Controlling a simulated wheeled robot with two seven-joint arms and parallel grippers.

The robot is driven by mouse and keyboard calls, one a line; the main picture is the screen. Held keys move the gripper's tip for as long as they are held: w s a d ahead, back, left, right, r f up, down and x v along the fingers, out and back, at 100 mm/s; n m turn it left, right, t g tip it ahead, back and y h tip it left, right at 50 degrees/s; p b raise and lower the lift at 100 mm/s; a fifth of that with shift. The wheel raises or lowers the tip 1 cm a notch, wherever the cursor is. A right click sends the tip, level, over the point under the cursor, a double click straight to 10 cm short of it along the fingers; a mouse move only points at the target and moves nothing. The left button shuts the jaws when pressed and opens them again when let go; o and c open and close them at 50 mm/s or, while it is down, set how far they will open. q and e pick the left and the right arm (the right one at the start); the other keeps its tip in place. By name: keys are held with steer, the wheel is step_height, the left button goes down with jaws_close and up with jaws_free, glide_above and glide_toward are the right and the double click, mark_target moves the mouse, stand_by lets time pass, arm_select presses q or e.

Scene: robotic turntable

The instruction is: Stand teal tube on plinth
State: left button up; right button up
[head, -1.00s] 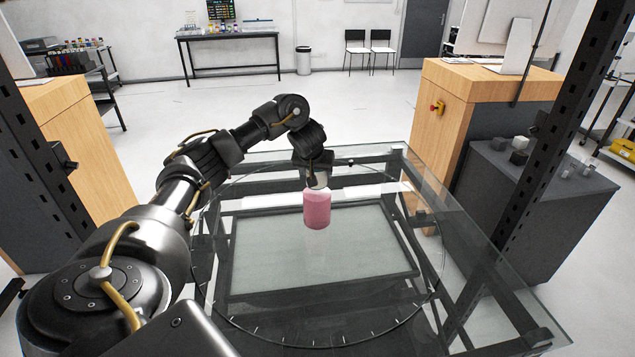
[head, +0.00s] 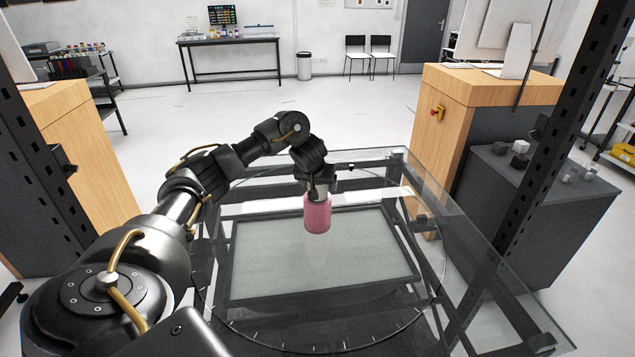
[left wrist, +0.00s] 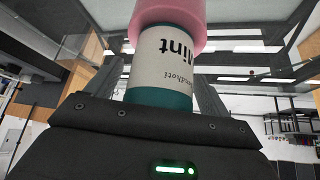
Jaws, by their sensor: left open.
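The teal tube (left wrist: 160,99) shows in the left wrist view with a white label reading "Mint" and a teal band at the end nearest my gripper. Its far end meets the wider pink plinth (left wrist: 165,28). In the head view the plinth (head: 317,215) is a pink cylinder over the glass turntable, with the pale tube (head: 320,195) upright above it, partly hidden by my fingers. My left gripper (head: 319,188) points down from above and is open, its fingers (left wrist: 162,88) on either side of the tube with gaps visible. My right gripper is not in view.
The glass table (head: 480,265) carries a marked turntable ring and is otherwise clear around the plinth. A dark cabinet (head: 540,215) with small grey blocks stands to the right. Wooden counters flank both sides, with black uprights near me.

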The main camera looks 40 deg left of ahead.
arm_select(q)
steer(key=shift+r, duration=0.35)
steer(key=p+v, duration=0.7)
steer(key=v, duration=0.4)
steer(key=shift+s+r+p, duration=0.2)
steer(key=shift+r+p, duration=0.05)
steer(key=shift+p, duration=0.15)
steer(key=shift+d, duration=0.1)
